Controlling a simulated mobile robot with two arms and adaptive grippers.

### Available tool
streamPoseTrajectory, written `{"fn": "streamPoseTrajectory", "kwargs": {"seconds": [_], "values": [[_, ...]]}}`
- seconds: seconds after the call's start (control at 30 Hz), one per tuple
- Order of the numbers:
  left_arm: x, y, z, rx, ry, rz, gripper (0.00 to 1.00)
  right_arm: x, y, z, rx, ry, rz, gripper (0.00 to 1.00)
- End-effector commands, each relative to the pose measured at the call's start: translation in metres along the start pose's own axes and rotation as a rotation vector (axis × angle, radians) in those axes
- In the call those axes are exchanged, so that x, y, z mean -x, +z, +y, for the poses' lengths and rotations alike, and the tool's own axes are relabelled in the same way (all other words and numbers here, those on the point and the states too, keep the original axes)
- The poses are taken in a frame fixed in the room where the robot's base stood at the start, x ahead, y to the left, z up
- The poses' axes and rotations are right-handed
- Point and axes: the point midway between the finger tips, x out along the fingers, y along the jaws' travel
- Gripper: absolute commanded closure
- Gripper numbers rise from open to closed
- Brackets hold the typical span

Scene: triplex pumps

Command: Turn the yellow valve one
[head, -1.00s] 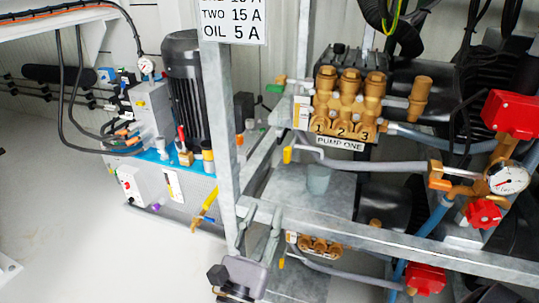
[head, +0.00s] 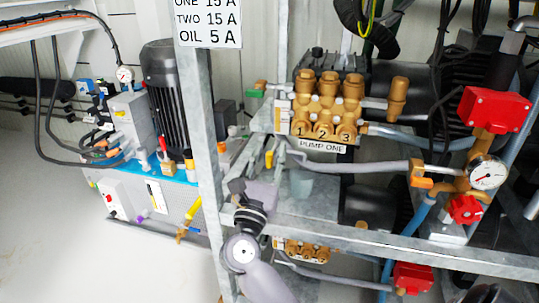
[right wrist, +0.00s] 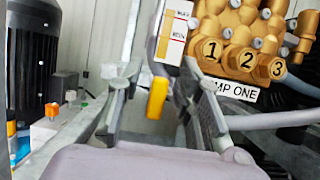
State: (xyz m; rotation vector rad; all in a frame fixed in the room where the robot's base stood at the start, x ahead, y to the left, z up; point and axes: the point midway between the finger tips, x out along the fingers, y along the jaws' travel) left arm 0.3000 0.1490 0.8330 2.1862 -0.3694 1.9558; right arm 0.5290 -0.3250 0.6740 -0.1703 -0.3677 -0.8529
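The yellow valve handle (head: 269,158) hangs at the left of pump one (head: 325,108), just left of its "PUMP ONE" label. In the right wrist view the yellow handle (right wrist: 157,98) hangs upright between the two fingers of my right gripper (right wrist: 158,75). The fingers are open, with visible gaps on both sides of the handle. In the head view my right gripper (head: 268,165) reaches up from below, beside the grey frame post, and its fingers partly blend with the frame. My left gripper is not in view.
A grey frame post (head: 207,150) stands left of my right gripper. A metal beam (head: 400,245) crosses below pump one. Red boxes (head: 495,110) and a gauge (head: 488,173) are at the right. Another yellow handle (head: 194,209) is at the lower left.

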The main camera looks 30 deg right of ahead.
Motion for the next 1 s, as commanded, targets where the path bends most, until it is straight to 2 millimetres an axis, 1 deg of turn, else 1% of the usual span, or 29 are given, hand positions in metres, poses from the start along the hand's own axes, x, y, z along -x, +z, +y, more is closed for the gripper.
{"fn": "streamPoseTrajectory", "kwargs": {"seconds": [0.27, 0.77, 1.0], "values": [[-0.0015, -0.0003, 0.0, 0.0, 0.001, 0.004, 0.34, -0.0018, 0.0001, 0.0, 0.0, 0.0, 0.0, 0.68], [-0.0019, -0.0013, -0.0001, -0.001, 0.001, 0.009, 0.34, -0.0013, 0.0, 0.0001, 0.0, 0.0, 0.0, 1.0], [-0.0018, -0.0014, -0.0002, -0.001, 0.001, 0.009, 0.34, -0.0012, -0.0001, 0.0001, -0.001, 0.0, 0.001, 1.0]]}}
